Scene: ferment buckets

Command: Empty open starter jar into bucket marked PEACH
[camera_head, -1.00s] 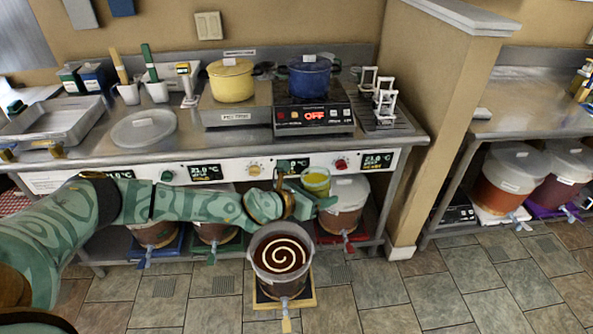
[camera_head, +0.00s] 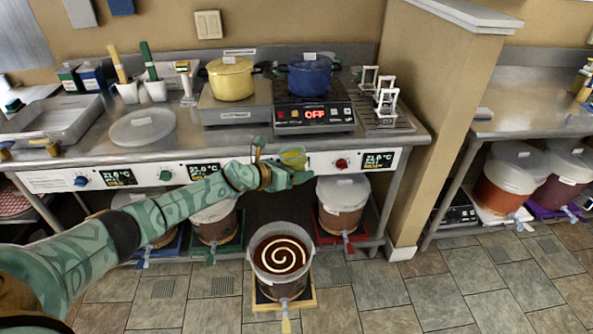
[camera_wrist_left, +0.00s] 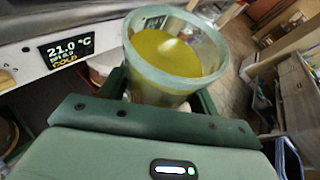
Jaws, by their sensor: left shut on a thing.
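My left gripper (camera_head: 290,178) is shut on a clear open jar (camera_head: 293,158) of yellow liquid, in front of the counter's control panel. In the left wrist view the jar (camera_wrist_left: 172,60) fills the middle between my fingers, its mouth open and the liquid inside. No bucket marking is readable, so I cannot tell which one is PEACH. My right gripper is not in view.
Lidded buckets stand under the counter, one on a red mat (camera_head: 342,205) and one on a green mat (camera_head: 214,222). A yellow pot (camera_head: 231,82) and a blue pot (camera_head: 309,76) stand on the counter. More buckets (camera_head: 512,180) are at right.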

